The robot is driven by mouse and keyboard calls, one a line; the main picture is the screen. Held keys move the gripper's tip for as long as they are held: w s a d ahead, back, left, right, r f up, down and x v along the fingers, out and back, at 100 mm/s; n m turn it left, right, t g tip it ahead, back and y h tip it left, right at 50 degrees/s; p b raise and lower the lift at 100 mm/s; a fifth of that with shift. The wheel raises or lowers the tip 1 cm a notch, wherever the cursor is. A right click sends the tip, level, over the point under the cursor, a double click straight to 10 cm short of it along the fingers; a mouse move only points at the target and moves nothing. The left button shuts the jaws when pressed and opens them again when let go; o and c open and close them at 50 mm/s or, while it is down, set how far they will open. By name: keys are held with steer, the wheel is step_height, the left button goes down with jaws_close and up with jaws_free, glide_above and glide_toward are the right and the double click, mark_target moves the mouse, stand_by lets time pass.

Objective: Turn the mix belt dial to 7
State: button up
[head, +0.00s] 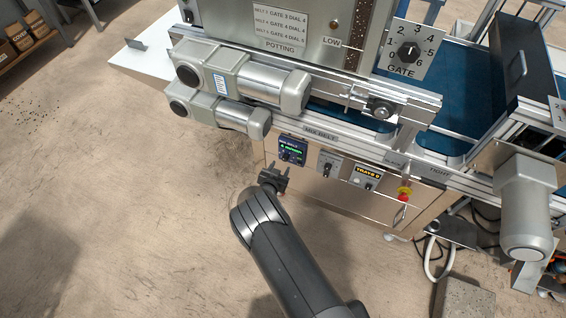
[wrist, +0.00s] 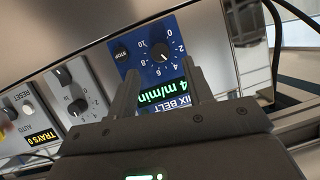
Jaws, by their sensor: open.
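The mix belt control is a small blue panel (head: 291,150) on the front of the machine, below the MIX BELT label. In the wrist view the panel (wrist: 146,42) appears upside down, with a black round dial (wrist: 158,56) ringed by numbers from 0 to 10. Its green display (wrist: 163,95) reads 4 m/min. The dial's exact pointer direction is too small to tell. My gripper (head: 274,178) is just in front of and below the panel. In the wrist view its two fingers (wrist: 165,74) are apart and empty, framing the dial from the near side; contact is not evident.
A grey panel with a switch (head: 328,163) and a TRAYS counter panel (head: 367,177) are to the right in the head view. Motors (head: 240,78) jut out above. The floor in front is open.

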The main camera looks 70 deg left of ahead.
mark_target(284, 160)
steer(key=shift+x, duration=2.45)
steer(key=shift+c, duration=0.2)
steer(key=c, duration=1)
